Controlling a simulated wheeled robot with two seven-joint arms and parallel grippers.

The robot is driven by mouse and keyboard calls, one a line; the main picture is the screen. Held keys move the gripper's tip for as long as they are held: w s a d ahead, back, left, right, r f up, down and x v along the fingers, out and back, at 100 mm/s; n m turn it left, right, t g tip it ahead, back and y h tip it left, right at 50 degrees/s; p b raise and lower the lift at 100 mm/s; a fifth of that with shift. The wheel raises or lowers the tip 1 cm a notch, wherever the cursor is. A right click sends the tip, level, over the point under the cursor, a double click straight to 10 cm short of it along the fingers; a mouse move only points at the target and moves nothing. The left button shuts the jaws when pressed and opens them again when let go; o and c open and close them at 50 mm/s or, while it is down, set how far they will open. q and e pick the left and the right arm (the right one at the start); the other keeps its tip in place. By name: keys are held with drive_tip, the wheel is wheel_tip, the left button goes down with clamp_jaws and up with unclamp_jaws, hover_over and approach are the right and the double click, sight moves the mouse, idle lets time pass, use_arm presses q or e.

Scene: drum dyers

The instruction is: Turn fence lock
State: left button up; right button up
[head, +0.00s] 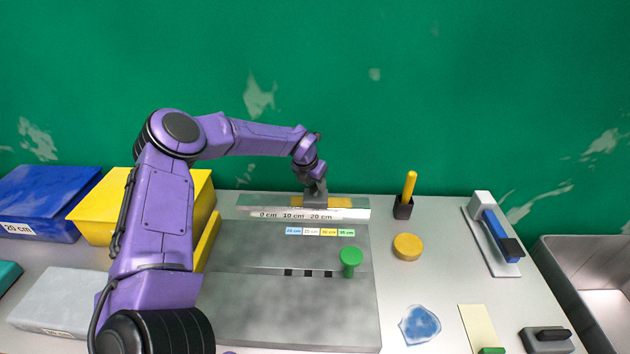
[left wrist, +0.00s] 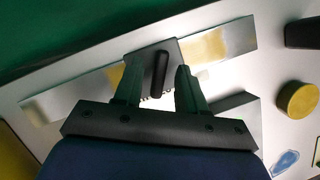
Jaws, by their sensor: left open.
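A black bar-shaped handle (left wrist: 160,72), which looks like the fence lock, stands on a dark grey block (left wrist: 148,52) over the pale metal fence strip (left wrist: 232,42). In the left wrist view my left gripper (left wrist: 158,68) is open, with one finger on each side of the handle. I cannot tell whether either finger touches it. In the head view my left gripper (head: 315,186) reaches down over the fence strip (head: 255,200) at the back of the table, and it hides most of the handle. My right gripper is not in view.
The grey board (head: 290,310) carries a green knob (head: 350,258). A yellow-handled tool in a dark holder (head: 403,208) and a yellow disc (head: 407,247) stand to the right. A blue-handled clamp (head: 492,230) is farther right. Yellow (head: 100,205) and blue (head: 40,195) boxes stand left.

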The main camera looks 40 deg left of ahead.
use_arm(q)
drive_tip(key=shift+s+r, duration=0.1)
drive_tip(key=shift+s, duration=0.1)
drive_tip(key=shift+w, duration=0.15)
clamp_jaws()
drive_tip(key=n+b, duration=0.1)
drive_tip(key=b, duration=0.1)
drive_tip(key=n+y+b, duration=0.1)
drive_tip(key=b, duration=0.1)
drive_tip(key=shift+d+f+n, duration=0.1)
drive_tip(key=shift+f+n, duration=0.2)
drive_tip(key=shift+n+g+y+b, duration=0.3)
drive_tip(key=shift+n+y+b, duration=0.1)
drive_tip(key=shift+n+b, duration=0.55)
drive_tip(key=shift+r+n+b, duration=0.25)
drive_tip(key=shift+n+b, duration=0.35)
drive_tip(key=shift+n, duration=0.05)
